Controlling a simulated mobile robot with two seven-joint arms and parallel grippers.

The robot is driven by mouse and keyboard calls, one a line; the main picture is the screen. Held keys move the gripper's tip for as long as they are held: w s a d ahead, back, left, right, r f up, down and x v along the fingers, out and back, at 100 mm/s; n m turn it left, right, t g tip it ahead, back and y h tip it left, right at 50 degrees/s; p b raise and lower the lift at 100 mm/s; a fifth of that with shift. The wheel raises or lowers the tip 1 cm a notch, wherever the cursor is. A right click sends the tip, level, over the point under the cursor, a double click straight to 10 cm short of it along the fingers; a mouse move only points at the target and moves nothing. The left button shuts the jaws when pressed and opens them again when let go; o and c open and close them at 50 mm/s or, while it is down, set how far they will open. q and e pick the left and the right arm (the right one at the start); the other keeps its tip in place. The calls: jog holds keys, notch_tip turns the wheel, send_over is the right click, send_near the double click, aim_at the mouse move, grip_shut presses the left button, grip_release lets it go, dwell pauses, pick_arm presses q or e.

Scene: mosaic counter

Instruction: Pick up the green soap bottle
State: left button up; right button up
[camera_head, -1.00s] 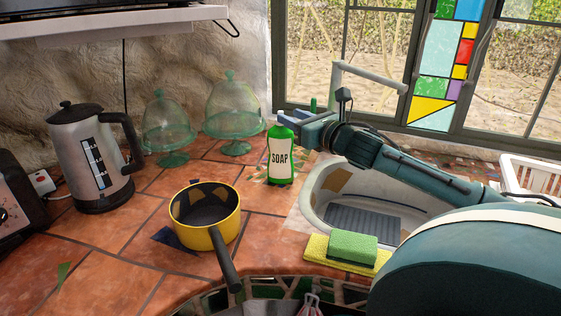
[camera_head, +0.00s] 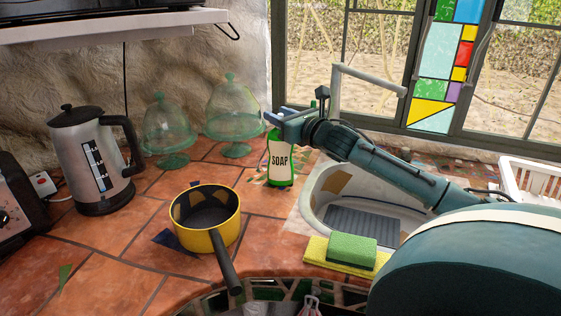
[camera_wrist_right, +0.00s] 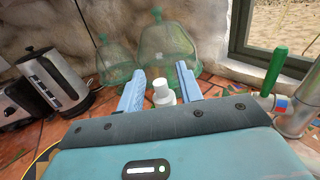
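The green soap bottle (camera_head: 279,165) stands upright on the tiled counter left of the sink, its white "SOAP" label facing the camera. My right gripper (camera_head: 282,117) is at the bottle's top and covers its upper part in the head view. In the right wrist view, the bottle's white cap (camera_wrist_right: 163,93) is between the two blue fingers of my right gripper (camera_wrist_right: 159,88). The fingers are apart, with a gap visible on each side of the cap. My left gripper is not in view.
A yellow pan (camera_head: 209,220) stands front left of the bottle. Glass domes (camera_head: 233,115) and a kettle (camera_head: 92,160) stand farther left. The sink (camera_head: 330,205) is right of the bottle, with a green sponge (camera_head: 352,249) at its front. A faucet (camera_head: 337,90) rises behind.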

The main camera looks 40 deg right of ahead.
jog(key=shift+c, duration=0.2)
grip_shut()
jog(key=shift+r, duration=0.15)
